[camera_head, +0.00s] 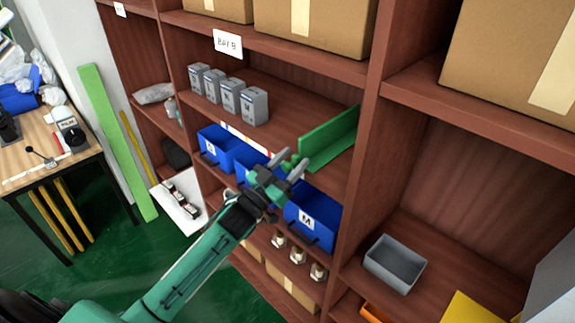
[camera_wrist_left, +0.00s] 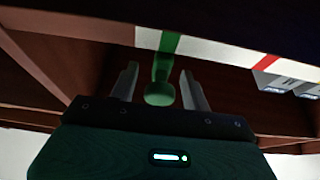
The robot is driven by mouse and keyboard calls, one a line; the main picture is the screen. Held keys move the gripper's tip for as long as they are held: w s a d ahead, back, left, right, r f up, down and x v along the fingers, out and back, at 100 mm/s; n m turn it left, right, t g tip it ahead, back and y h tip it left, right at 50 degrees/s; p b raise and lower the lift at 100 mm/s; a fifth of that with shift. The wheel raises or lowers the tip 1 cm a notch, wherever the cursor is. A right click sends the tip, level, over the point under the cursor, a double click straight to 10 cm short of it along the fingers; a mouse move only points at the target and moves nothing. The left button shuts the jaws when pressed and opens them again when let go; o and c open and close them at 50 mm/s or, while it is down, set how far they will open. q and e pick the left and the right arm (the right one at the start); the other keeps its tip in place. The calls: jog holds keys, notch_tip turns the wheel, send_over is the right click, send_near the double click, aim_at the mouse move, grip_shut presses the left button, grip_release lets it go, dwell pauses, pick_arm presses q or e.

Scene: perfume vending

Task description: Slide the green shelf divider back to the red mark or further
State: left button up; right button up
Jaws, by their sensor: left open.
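The green shelf divider (camera_head: 332,138) stands upright on the middle shelf, to the right of the grey boxes. Its round green knob (camera_wrist_left: 160,94) sticks out at the shelf's front edge. My left gripper (camera_head: 290,158) is open in front of the shelf. In the left wrist view the knob lies between the two spread fingers (camera_wrist_left: 160,76), with a visible gap on each side. A white strip (camera_wrist_left: 215,50) runs along the shelf edge. The red mark (camera_wrist_left: 267,62) is on it, to the right of the divider in that view. My right gripper is not in view.
Several grey boxes (camera_head: 228,94) stand on the same shelf at the left. Blue bins (camera_head: 312,216) sit just below, close to my left gripper. An upright post (camera_head: 366,130) stands right of the divider. The shelf between boxes and divider looks clear.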

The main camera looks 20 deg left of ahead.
pick_arm(q)
jog(key=b+v, duration=0.5)
jog(key=v, duration=0.8)
jog(key=shift+s+f, duration=0.2)
jog(key=shift+s, duration=0.1)
jog(key=shift+a, duration=0.2)
